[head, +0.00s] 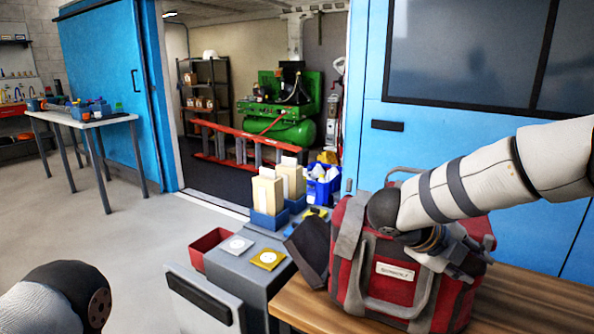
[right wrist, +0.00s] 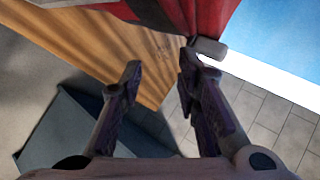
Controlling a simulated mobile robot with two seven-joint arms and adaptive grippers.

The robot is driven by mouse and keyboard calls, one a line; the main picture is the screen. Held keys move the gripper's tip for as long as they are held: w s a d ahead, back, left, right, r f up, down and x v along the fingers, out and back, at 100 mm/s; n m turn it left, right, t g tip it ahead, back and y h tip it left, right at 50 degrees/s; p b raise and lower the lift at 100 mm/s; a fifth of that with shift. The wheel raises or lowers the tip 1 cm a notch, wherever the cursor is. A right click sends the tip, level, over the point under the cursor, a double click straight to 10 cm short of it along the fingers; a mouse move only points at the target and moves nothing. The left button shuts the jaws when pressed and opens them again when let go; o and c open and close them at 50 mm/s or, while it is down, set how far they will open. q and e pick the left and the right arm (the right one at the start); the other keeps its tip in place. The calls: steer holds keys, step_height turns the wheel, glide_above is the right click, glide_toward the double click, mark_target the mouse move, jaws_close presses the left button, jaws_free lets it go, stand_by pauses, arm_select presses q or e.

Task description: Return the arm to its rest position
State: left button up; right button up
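My right arm (head: 480,185) comes in from the right, bent across the front of a red and grey tool bag (head: 400,272). Its gripper (head: 462,262) is in front of the bag's upper right part. In the right wrist view the gripper (right wrist: 160,68) has its two fingers apart with nothing between them. The bag's red side (right wrist: 215,12) shows at the top of that view, beyond the fingertips. I cannot tell whether the gripper touches the bag. A part of my left arm (head: 70,295) shows at the lower left; its gripper is out of the picture.
The bag stands on a wooden bench (head: 520,300). Left of it is a grey cabinet (head: 240,270) with square white and yellow pieces on top. Blue boxes (head: 268,218) hold cream cartons. A red bin (head: 208,243) is beside the cabinet. The floor at left is open.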

steer(key=s+a+f+n+t+y, duration=0.1)
steer(key=s+f+n+t, duration=0.1)
steer(key=f+n, duration=0.45)
steer(key=s+f+n+t+y, duration=0.1)
steer(key=s+f+n+t, duration=0.15)
steer(key=f+n, duration=0.45)
steer(key=s+a+f+n+y, duration=0.4)
steer(key=s+f+n, duration=0.4)
steer(key=s+f, duration=0.35)
steer(key=s+a+f+n+g+y, duration=0.1)
steer(key=s+n+g, duration=0.3)
steer(key=s, duration=1)
steer(key=s+a+f+n+g+y, duration=0.2)
steer(key=s+n+g, duration=0.3)
steer(key=s, duration=1)
steer(key=shift+a+f+y, duration=0.15)
steer(key=shift+f+y, duration=0.1)
steer(key=shift+y, duration=0.55)
steer(key=shift+o, duration=0.2)
steer(key=shift+n, duration=0.25)
